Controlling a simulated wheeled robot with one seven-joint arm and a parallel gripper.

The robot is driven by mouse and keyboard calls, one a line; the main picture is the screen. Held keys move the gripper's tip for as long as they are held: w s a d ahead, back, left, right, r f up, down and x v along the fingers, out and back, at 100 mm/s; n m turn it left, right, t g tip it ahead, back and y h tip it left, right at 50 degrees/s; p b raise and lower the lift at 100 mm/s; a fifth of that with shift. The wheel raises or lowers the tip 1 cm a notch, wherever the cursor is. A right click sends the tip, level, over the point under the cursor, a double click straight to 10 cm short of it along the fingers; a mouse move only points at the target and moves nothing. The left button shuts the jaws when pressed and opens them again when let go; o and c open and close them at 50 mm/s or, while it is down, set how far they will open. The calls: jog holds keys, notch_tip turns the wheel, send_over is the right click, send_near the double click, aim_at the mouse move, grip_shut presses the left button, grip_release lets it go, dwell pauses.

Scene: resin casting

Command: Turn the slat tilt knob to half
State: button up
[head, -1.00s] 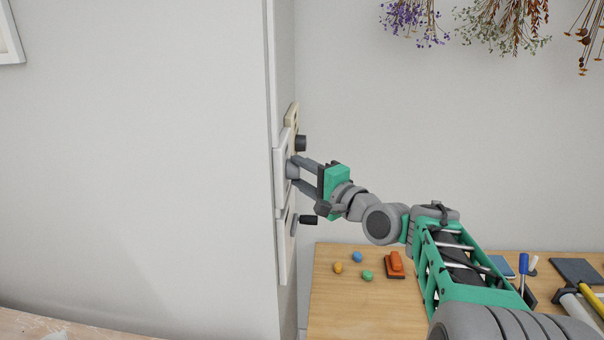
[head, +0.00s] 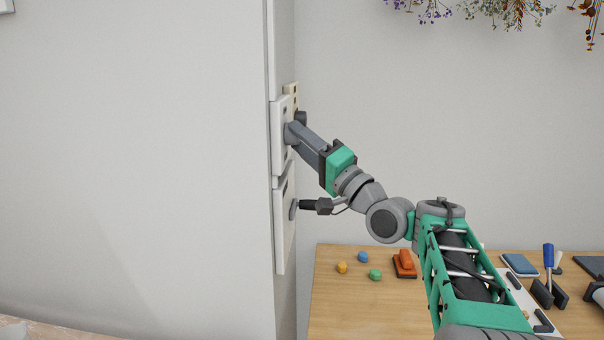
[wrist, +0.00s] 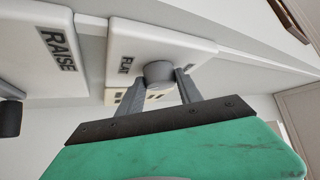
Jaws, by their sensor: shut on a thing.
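The slat tilt knob (wrist: 158,72) is a short grey round knob on a white wall plate (wrist: 190,38). The plate carries a label reading FLAT; other markings are hidden. In the head view the knob (head: 290,134) sits on the upper white plate (head: 279,110), seen nearly edge-on. My gripper (head: 296,134) is shut on the knob, reaching it from the right. In the wrist view its two grey fingers (wrist: 182,86) reach up to the knob, one to its left and one to its right. I cannot read the knob's pointer position.
Below is a second white plate (head: 284,240) with a black-handled crank (head: 308,205); its label (wrist: 58,48) reads RAISE. A wooden table (head: 350,310) with small coloured objects stands below right.

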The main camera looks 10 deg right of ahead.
jog(key=n+y+b, duration=0.2)
jog(key=b, duration=0.1)
jog(key=f+n+g+y+b, duration=0.1)
jog(key=n+y+b, duration=0.1)
jog(key=n+b, duration=0.1)
jog(key=n+y+b, duration=0.2)
jog(key=n+b, duration=0.1)
jog(key=shift+w+d+f+g, duration=0.1)
jog(key=shift+w+f+g, duration=0.2)
jog(key=shift+w, duration=0.1)
jog(key=n+g+y, duration=0.1)
jog(key=n, duration=0.1)
jog(key=n+g+y, duration=0.1)
jog(key=n, duration=0.1)
jog(key=n+g+y, duration=0.1)
jog(key=y, duration=0.1)
jog(key=shift+w+r+n+g+b, duration=0.2)
jog(key=shift+r+n+g+b, duration=0.1)
jog(key=shift+n+b, duration=0.1)
jog(key=shift+d+r+n+g+y+p, duration=0.1)
jog(key=shift+n+g+y+p, duration=0.15)
jog(key=shift+n+g+y, duration=0.8)
jog(key=shift+r+n+g+y+p, duration=0.1)
jog(key=shift+n+g+y+p, duration=0.25)
jog(key=shift+n+g, duration=1.2)
jog(key=shift+n, duration=0.8)
jog(key=o, duration=1.4)
jog(key=shift+w, duration=0.1)
jog(key=shift+c, duration=0.2)
jog(key=shift+f, duration=0.1)
